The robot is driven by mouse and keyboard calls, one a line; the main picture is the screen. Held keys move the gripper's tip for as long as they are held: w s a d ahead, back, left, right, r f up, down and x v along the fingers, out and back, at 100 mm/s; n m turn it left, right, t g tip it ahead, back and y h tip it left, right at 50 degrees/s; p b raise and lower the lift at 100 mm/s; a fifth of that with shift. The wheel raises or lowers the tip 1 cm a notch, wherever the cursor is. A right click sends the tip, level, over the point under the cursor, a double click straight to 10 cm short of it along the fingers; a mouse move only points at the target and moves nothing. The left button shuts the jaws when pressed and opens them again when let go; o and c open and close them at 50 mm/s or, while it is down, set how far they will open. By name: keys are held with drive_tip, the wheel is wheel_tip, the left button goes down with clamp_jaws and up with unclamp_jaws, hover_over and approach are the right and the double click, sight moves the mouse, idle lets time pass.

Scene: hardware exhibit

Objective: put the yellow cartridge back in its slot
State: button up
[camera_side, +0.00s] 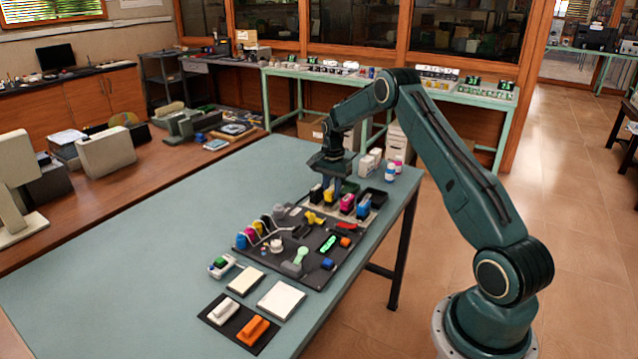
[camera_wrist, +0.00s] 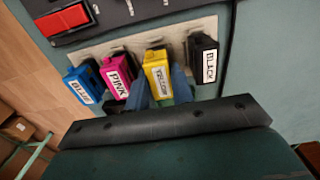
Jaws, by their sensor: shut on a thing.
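The yellow cartridge (camera_wrist: 157,73), labelled YELLOW, stands in the row on the beige holder (camera_wrist: 122,45) in the wrist view, between the pink cartridge (camera_wrist: 118,73) and the black cartridge (camera_wrist: 204,58). The blue cartridge (camera_wrist: 83,83) is at the row's left end. My gripper (camera_wrist: 161,92) has its two blue fingers on either side of the yellow cartridge, shut on it. In the side view my gripper (camera_side: 337,184) points down over the row, and the yellow cartridge (camera_side: 329,195) shows partly behind it. Its lower end is hidden, so I cannot tell how deep it sits.
A dark board (camera_side: 290,272) with several coloured parts lies in front of the row. White boxes (camera_side: 370,160) and small bottles (camera_side: 390,172) stand behind it. Pale pads (camera_side: 281,300) and a black mat (camera_side: 238,338) lie at the front. The table's left part is clear.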

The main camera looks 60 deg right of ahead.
drive_tip(key=shift+f, duration=0.65)
idle(1.0)
drive_tip(key=o, duration=0.9)
drive_tip(key=shift+o, duration=0.5)
drive_tip(key=o, duration=0.3)
drive_tip(key=shift+r, duration=3.7)
drive_tip(key=shift+r, duration=0.15)
